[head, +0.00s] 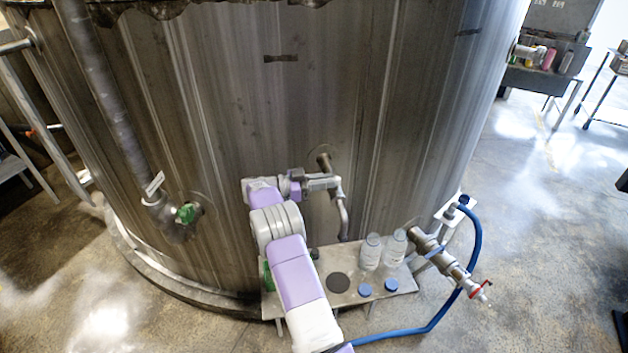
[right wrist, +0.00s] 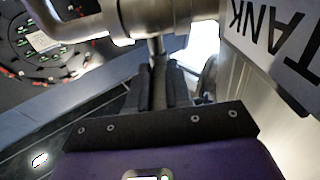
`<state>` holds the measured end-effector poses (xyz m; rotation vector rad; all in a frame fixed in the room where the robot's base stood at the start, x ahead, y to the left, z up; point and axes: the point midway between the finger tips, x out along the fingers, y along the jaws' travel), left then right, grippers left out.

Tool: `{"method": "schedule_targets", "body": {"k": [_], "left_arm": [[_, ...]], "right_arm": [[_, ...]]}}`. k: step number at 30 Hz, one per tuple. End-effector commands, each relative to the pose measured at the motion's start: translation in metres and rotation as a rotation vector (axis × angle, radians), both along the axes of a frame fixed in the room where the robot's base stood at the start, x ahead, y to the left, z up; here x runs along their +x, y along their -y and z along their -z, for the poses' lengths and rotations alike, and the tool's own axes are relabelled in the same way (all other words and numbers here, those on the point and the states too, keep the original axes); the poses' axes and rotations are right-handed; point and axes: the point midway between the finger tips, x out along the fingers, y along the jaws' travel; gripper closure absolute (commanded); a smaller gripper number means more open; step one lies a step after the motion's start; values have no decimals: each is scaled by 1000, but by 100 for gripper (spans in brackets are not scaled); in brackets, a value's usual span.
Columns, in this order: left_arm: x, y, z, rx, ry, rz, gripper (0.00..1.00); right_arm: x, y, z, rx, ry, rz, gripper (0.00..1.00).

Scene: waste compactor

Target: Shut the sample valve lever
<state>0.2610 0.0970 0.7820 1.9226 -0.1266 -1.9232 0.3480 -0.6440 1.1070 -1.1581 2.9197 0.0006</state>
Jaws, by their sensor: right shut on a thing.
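The sample valve (head: 322,184) sits low on the front of the big steel tank (head: 280,100), with a bent spout (head: 344,220) pointing down. My right gripper (head: 296,182) is at the left side of the valve. In the right wrist view the dark fingers of that gripper (right wrist: 157,92) are shut on the metal lever (right wrist: 157,62), which runs from between them to the silver valve body (right wrist: 165,14). Part of the lever is hidden by the fingers, and in the head view it is hard to make out. My left gripper is not in view.
A small bench (head: 395,284) below the valve holds clear bottles (head: 371,252), blue caps (head: 365,290) and a black disc (head: 339,283). To its right are a red-handled valve pipe (head: 455,270) and a blue hose (head: 474,235). A green-handled valve (head: 187,213) is at left.

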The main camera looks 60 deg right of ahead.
Motion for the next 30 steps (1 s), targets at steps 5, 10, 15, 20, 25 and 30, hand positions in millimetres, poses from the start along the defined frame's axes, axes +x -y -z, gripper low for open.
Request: {"method": "schedule_targets", "body": {"k": [5,10,15,20,25,30], "left_arm": [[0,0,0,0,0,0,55],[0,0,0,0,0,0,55],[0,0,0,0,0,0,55],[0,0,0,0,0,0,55],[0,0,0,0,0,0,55],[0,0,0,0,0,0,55]], "right_arm": [[-4,2,0,-3,-2,19,100],[-5,2,0,-3,-2,21,100],[-5,2,0,-3,-2,21,78],[-4,2,0,-1,-1,20,55],[-4,2,0,-1,-1,18,55],[0,-2,0,-1,-1,16,55]]}}
